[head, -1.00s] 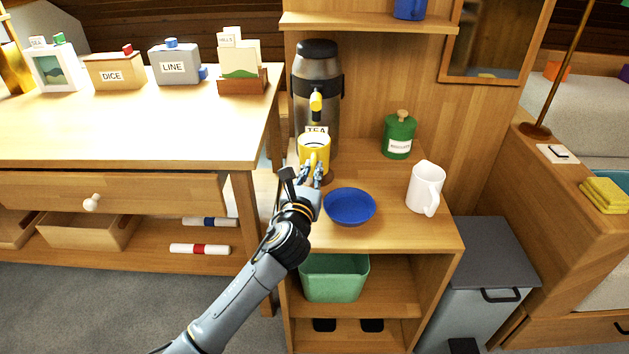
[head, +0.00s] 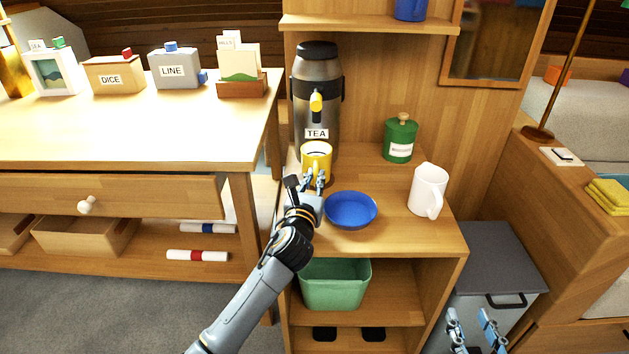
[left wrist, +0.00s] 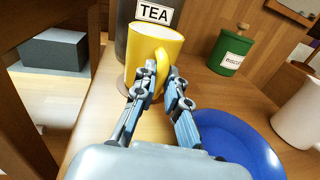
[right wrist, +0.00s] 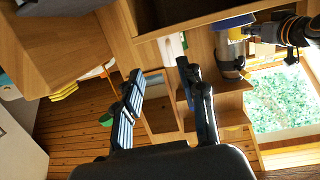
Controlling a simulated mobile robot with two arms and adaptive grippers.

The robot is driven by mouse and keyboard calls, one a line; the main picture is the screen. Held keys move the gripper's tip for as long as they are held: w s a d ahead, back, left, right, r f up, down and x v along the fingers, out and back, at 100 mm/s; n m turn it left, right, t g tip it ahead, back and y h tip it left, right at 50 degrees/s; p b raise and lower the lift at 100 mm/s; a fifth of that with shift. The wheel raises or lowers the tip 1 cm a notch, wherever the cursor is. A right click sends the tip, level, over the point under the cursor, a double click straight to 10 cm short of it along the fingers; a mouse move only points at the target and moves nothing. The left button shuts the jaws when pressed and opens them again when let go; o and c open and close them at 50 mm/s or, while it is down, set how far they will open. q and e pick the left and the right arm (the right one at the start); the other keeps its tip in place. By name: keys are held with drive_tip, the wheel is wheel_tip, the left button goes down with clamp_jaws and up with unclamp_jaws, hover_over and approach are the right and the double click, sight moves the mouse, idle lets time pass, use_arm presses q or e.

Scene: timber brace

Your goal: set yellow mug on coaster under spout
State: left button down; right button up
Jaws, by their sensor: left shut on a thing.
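The yellow mug (head: 316,155) is upright in front of the tea urn (head: 317,75), below its yellow spout (head: 316,103). My left gripper (head: 315,184) is shut on the mug's handle, which shows between the fingers (left wrist: 163,88) in the left wrist view. A small brown edge of the coaster (left wrist: 122,87) shows at the mug's lower left; the mug hides most of it. I cannot tell whether the mug's base touches the coaster. My right gripper (head: 478,328) is open and empty at the lower right, in front of the grey bin.
A blue bowl (head: 351,210) lies close to the right of my left gripper. A desk (head: 130,130) is at the left; a grey bin (head: 490,265) stands at the right.

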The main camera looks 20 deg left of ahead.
drive_tip(key=shift+r, duration=0.1)
use_arm(q)
drive_tip(key=c, duration=1.4)
unclamp_jaws()
drive_tip(key=shift+r, duration=0.1)
drive_tip(key=s+p, duration=0.1)
drive_tip(key=s, duration=0.6)
drive_tip(key=s+d+p, duration=0.1)
drive_tip(key=s, duration=0.3)
drive_tip(key=shift+p, duration=0.3)
drive_tip(key=shift+s+d, duration=0.1)
drive_tip(key=shift+s, duration=0.4)
use_arm(e)
drive_tip(key=s+d+f+g+h, duration=0.2)
drive_tip(key=s+d+f+g, duration=0.1)
drive_tip(key=s+f+g, duration=0.4)
drive_tip(key=shift+s+d+f, duration=0.2)
drive_tip(key=shift+s+f, duration=0.05)
drive_tip(key=shift+f, duration=1.15)
